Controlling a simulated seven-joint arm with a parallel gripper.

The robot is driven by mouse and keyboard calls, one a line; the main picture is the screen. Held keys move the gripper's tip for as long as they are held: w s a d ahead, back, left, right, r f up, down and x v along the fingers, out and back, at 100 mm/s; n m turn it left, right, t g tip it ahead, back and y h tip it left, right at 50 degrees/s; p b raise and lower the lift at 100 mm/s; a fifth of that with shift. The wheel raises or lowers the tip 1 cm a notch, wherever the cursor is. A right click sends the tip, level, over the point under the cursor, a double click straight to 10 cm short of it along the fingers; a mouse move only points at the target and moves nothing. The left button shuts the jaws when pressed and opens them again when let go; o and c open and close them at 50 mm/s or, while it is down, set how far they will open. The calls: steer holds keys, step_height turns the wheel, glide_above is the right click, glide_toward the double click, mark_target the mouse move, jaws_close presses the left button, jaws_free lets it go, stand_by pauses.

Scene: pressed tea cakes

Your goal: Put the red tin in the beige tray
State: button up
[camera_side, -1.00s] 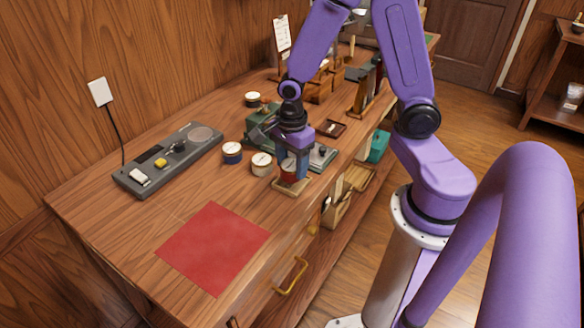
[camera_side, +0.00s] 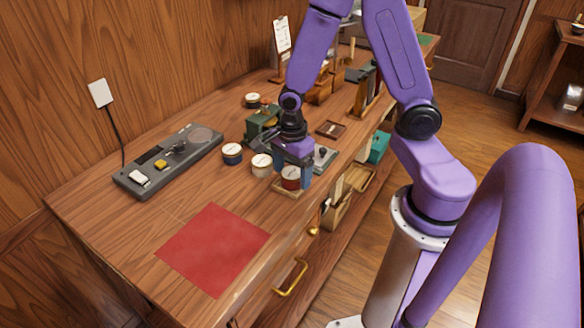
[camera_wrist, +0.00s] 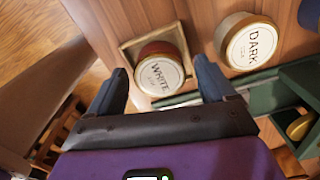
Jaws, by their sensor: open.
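The red tin (camera_side: 291,174) stands upright in the beige tray (camera_side: 278,190) near the desk's front edge. In the wrist view the red tin (camera_wrist: 158,50) has a pale lid reading "WHITE", and the square rim of the beige tray (camera_wrist: 128,52) shows around its far and left sides. Its near side is partly hidden. My gripper (camera_side: 293,178) is just above the tray, with one finger on either side of the tin. In the wrist view my gripper (camera_wrist: 162,76) is open, with visible gaps between its fingers and the tin.
A cream tin (camera_side: 262,166) labelled "DARK" stands close left of the tray, with a blue tin (camera_side: 232,155) beyond. A green press (camera_side: 262,124) is behind my gripper. A grey scale-like device (camera_side: 168,160) lies left. The red mat (camera_side: 213,248) is bare.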

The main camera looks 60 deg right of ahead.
mark_target(291, 172)
steer(key=shift+r, duration=0.15)
step_height(291, 172, up, 11)
steer(key=s+a+r+n, duration=0.1)
steer(key=s+n, duration=0.7)
steer(key=n, duration=0.8)
steer(key=s+a+r+n, duration=0.1)
steer(key=s+a+n, duration=0.3)
steer(key=n, duration=1.2)
steer(key=s, duration=0.4)
steer(key=shift+a+r+n, duration=0.15)
steer(key=shift+r+n, duration=0.2)
steer(key=shift+n, duration=0.05)
